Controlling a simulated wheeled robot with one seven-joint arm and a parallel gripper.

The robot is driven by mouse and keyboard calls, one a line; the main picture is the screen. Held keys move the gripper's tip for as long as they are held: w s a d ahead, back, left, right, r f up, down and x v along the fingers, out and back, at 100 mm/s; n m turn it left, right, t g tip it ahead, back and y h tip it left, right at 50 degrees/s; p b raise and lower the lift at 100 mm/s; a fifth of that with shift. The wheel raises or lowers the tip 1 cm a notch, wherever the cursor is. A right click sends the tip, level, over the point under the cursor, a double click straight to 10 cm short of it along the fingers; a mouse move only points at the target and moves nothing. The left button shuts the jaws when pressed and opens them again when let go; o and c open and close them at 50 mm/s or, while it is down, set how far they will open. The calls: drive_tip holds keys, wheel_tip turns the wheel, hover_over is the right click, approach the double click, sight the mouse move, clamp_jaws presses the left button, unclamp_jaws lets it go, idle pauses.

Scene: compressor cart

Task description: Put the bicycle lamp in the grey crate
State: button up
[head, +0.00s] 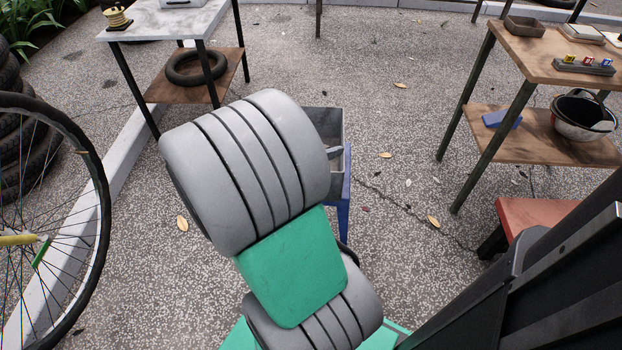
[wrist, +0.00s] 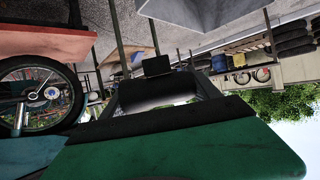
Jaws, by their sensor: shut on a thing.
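The grey crate (head: 325,122) stands on a blue stool (head: 344,205) just beyond my arm in the head view. My arm covers its left side and much of its inside. My gripper (wrist: 157,88) shows dark in the wrist view, past the green part of my wrist. It is shut on a dark, blocky thing (wrist: 157,66), which I take for the bicycle lamp, though its shape is hard to make out. In the head view my arm hides the lamp and most of the gripper, so I cannot tell its height over the crate.
A marble-topped table (head: 170,22) with a tyre (head: 196,68) on its shelf stands back left. A wooden table (head: 560,60) with a helmet (head: 583,115) on its lower shelf is at right, near a red stool (head: 535,215). A bicycle wheel (head: 98,235) fills the left edge.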

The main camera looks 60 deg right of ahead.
drive_tip(key=w+d+f+b, duration=0.1)
drive_tip(key=d+f+b, duration=0.5)
drive_tip(key=d+f, duration=0.6)
drive_tip(key=shift+d+f+m+g+b, duration=0.3)
drive_tip(key=shift+d, duration=0.7)
drive_tip(key=shift+f+b, duration=0.45)
drive_tip(key=shift+f, duration=0.05)
drive_tip(key=o, duration=1.4)
drive_tip(key=shift+r, duration=0.1)
